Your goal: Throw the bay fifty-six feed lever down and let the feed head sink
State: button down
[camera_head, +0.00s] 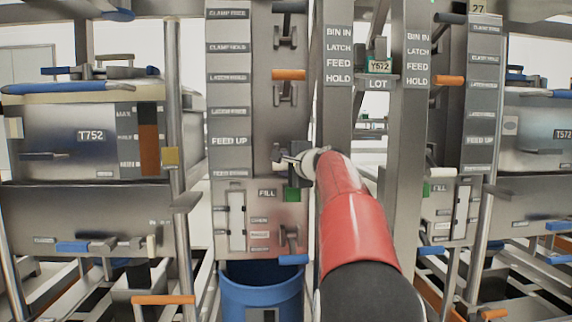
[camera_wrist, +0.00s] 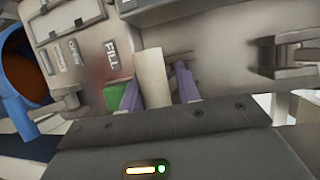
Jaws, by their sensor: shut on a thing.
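The panel (camera_head: 228,165) in front of me has a column of labels, with FEED UP beside my gripper. My gripper (camera_head: 296,160) is at the panel's right part, level with that label and just above a green block (camera_head: 292,195). In the wrist view the two purple fingers of my gripper (camera_wrist: 156,88) are closed on a pale upright bar (camera_wrist: 152,76), which I take for the feed lever's handle. The green block (camera_wrist: 117,96) and the FILL label show just left of the fingers. My arm hides part of the panel's right edge. I cannot read a bay fifty-six mark.
An orange-handled lever (camera_head: 288,74) sits above my gripper, and a blue-handled lever (camera_head: 293,259) below. A blue bin (camera_head: 262,290) stands under the panel. Steel posts (camera_head: 337,60) rise close on the right. A hopper marked T752 (camera_head: 70,140) is at left; a similar panel (camera_head: 480,140) is at right.

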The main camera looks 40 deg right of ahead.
jog(key=shift+w+d+f, duration=0.15)
jog(key=shift+w+f, duration=0.05)
jog(key=shift+f, duration=0.55)
jog(key=c, duration=1.3)
grip_release()
jog(key=shift+w+f, duration=0.15)
jog(key=shift+o, duration=0.9)
jog(key=shift+d, duration=0.1)
jog(key=shift+r, duration=0.35)
jog(key=shift+f, duration=0.1)
jog(key=shift+s+f+b, duration=0.3)
jog(key=shift+b, duration=0.2)
jog(key=s+f+b, duration=0.2)
jog(key=s+f, duration=0.1)
jog(key=s, duration=0.4)
jog(key=shift+s+a+f, duration=0.2)
jog(key=shift+a+f, duration=0.1)
jog(key=shift+a, duration=0.15)
